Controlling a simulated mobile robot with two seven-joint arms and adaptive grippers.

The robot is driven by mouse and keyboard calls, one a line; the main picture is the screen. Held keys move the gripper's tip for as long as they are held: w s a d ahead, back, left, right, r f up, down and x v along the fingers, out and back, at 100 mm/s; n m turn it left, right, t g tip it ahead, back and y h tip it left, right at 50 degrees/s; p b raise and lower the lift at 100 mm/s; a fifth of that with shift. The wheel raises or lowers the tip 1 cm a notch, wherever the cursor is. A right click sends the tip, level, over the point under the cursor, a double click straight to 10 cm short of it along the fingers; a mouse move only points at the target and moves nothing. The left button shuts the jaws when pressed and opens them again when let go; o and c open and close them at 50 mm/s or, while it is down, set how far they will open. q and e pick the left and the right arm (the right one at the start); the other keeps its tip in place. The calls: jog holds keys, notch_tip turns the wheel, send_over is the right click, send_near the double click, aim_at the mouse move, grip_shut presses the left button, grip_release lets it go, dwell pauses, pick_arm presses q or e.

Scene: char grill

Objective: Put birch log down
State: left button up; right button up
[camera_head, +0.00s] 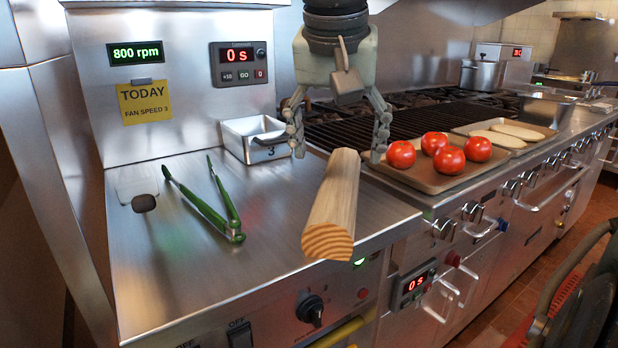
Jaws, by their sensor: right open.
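The birch log (336,205) is a pale wooden piece with a ringed cut end facing me. It lies on the steel counter (270,225), with its near end at the counter's front edge. I cannot tell whether that end hangs over. My right gripper (337,154) is above the log's far end. Its fingers are spread wide, one on each side of the log, with no clear grip on it. My left gripper is not in view.
Green tongs (205,208) lie left of the log. A small steel pan (256,138) stands behind. A tray (432,182) with several tomatoes (449,160) is close on the right, by the grill grate (400,121). Another tray (540,136) holds pale pieces. Counter between tongs and log is clear.

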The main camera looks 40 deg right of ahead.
aim_at(338, 177)
jog(key=x, duration=0.7)
jog(key=shift+s+f, duration=0.15)
jog(key=shift+f, duration=0.25)
jog(key=shift+c, duration=0.3)
jog(key=shift+r, duration=0.1)
jog(key=c, duration=1.6)
